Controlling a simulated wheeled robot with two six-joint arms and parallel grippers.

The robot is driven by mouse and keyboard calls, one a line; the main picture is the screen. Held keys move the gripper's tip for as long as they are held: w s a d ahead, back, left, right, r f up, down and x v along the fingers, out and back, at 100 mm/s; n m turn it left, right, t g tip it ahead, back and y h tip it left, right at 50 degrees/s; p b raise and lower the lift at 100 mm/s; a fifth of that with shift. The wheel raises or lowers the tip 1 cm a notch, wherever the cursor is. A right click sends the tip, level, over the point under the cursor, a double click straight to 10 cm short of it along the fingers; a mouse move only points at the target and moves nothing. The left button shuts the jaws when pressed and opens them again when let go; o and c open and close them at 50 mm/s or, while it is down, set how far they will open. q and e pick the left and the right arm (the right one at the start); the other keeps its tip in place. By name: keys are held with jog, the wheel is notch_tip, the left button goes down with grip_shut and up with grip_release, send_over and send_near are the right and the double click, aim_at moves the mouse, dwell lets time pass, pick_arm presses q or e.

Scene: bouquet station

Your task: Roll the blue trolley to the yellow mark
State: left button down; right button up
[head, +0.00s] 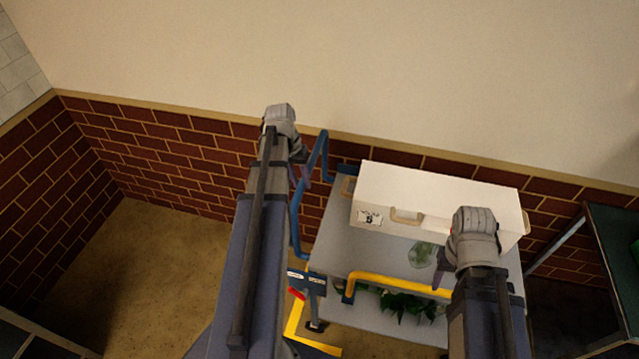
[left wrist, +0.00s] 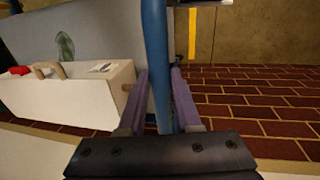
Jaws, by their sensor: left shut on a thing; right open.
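The blue trolley has a grey deck (head: 335,240) and a bent blue handle (head: 296,215) on its left side. My left gripper (head: 300,172) is shut on this handle. In the left wrist view the blue bar (left wrist: 156,50) runs between the purple fingers of the left gripper (left wrist: 163,95). Yellow marking (head: 293,318) shows on the floor by the trolley's front left corner; part of it is hidden by my left arm. My right gripper (head: 440,268) is open above the deck, near a yellow bar (head: 390,281) along the front; its fingertips are partly hidden.
A white box (head: 430,193) with a handle and label stands on the trolley, with a clear green-tinted vessel (head: 420,254) in front. Green leaves (head: 405,304) show lower down. A brick wall (head: 210,145) runs behind. A dark green table (head: 615,245) stands right. Floor (head: 165,260) at left is clear.

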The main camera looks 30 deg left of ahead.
pick_arm(q)
jog(key=s+a, duration=0.3)
jog(key=a, duration=0.8)
jog(key=shift+a, duration=0.2)
jog(key=c, duration=1)
grip_release()
jog(key=shift+s, duration=0.1)
jog(key=o, duration=0.3)
jog(key=shift+o, duration=0.4)
